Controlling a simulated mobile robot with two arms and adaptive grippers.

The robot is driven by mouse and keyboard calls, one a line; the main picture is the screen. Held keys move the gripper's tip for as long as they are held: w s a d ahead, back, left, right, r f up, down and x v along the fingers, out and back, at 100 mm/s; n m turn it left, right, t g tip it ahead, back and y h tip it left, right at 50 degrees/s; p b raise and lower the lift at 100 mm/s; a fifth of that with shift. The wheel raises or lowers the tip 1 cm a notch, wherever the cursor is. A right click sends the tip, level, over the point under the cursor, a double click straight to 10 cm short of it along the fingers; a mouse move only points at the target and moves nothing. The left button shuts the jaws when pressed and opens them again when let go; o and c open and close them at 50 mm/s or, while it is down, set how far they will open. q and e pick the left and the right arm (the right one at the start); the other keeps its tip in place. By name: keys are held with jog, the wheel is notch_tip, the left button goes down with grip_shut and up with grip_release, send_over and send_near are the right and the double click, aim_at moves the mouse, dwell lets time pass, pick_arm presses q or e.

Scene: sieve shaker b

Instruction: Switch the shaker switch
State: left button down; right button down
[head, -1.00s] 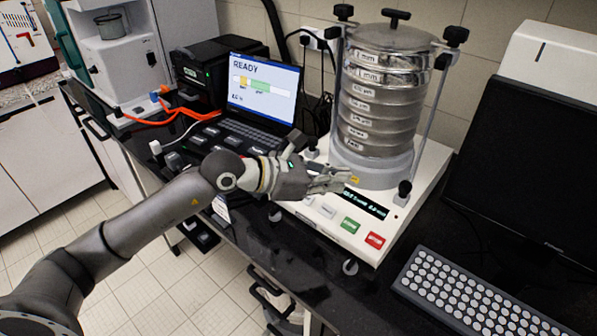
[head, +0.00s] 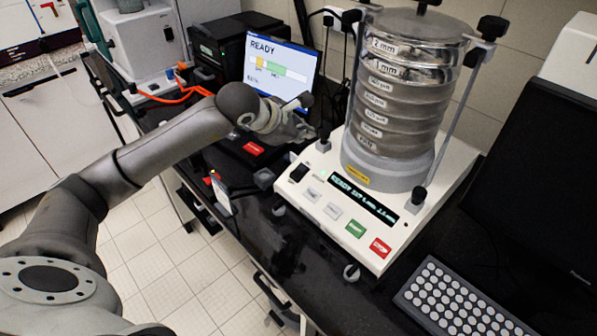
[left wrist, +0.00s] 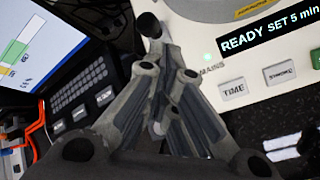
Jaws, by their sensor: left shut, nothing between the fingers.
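The sieve shaker (head: 400,110) stands on the black bench, with a stack of sieves on a white base. Its black shaker switch (head: 299,173) is at the left end of the front panel, in the head view. The lit display (head: 362,200) reads READY with a set time; it also shows in the left wrist view (left wrist: 270,35). My left gripper (head: 306,131) is shut and empty, above and behind the switch, apart from it. In the left wrist view, a green light (left wrist: 207,55) glows by the MAINS label, and my fingers hide the switch. My right gripper is not in view.
A clamp knob (head: 324,136) is close to my fingers. A keyboard (head: 460,300) and dark monitor (head: 525,190) are at the right. The bench strip in front of the shaker is clear.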

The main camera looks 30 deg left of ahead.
pick_arm(q)
jog(key=b, duration=0.2)
send_over(306, 168)
jog(key=s, duration=0.2)
jog(key=f, duration=0.6)
jog(key=shift+a+f, duration=0.15)
jog(key=shift+a, duration=0.1)
notch_tip(306, 168, down, 2)
jog(key=shift+w+f+b, duration=0.1)
jog(key=shift+b, duration=1.15)
jog(key=shift+f, duration=0.2)
jog(key=shift+b, duration=0.3)
jog(key=shift+f+b, duration=0.4)
jog(key=shift+b, duration=0.25)
jog(key=shift+f+b, duration=0.35)
jog(key=shift+b, duration=0.15)
jog(key=shift+r, duration=0.15)
jog(key=shift+w+r, duration=0.1)
jog(key=shift+r, duration=0.4)
